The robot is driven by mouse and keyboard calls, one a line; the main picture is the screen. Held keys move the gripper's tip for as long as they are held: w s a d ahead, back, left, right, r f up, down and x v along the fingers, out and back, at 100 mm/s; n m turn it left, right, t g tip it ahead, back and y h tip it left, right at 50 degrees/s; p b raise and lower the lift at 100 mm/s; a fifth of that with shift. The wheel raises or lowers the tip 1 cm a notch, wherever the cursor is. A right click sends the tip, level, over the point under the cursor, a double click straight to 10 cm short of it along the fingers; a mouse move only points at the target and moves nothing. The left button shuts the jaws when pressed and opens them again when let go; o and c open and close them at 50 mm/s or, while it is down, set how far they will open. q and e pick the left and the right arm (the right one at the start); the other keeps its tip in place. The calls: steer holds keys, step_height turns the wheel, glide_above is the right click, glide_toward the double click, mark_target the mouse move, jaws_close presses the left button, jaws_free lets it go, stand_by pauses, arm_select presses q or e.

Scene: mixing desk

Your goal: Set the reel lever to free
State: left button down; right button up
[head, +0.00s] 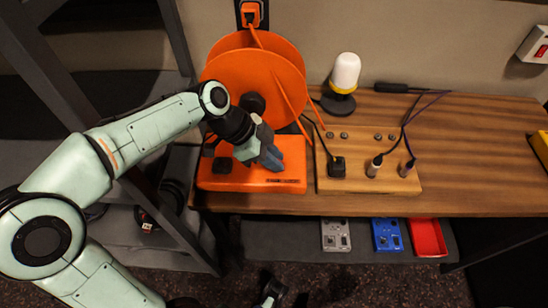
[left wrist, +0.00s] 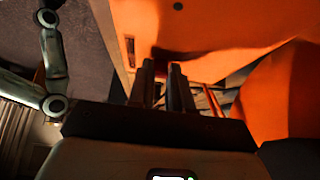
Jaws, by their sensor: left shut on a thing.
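The orange cable reel (head: 285,75) stands upright on its flat orange base (head: 240,183) at the left end of the wooden desk. My left gripper (head: 271,160) reaches down over this base, in front of the reel disc. It is shut on the reel lever, which its fingers hide in the head view. In the left wrist view the two dark fingers (left wrist: 163,72) are close together against the orange base (left wrist: 210,25); the lever cannot be made out between them. A marking on the base shows there, too small to read.
A wooden board (head: 350,184) with plugs and cables lies right of the reel base. A white-topped lamp (head: 345,72) stands behind it. The desk (head: 470,150) is mostly clear to the right. Blue (head: 386,235) and red (head: 427,238) trays sit below. A grey frame rises at left.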

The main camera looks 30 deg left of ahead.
arm_select(q)
steer(key=shift+r, duration=0.1)
steer(key=c, duration=1)
jaws_free()
steer(key=shift+c, duration=0.2)
steer(key=p+v, duration=0.1)
steer(key=v, duration=0.6)
steer(key=shift+a+r, duration=0.15)
steer(key=shift+a, duration=0.05)
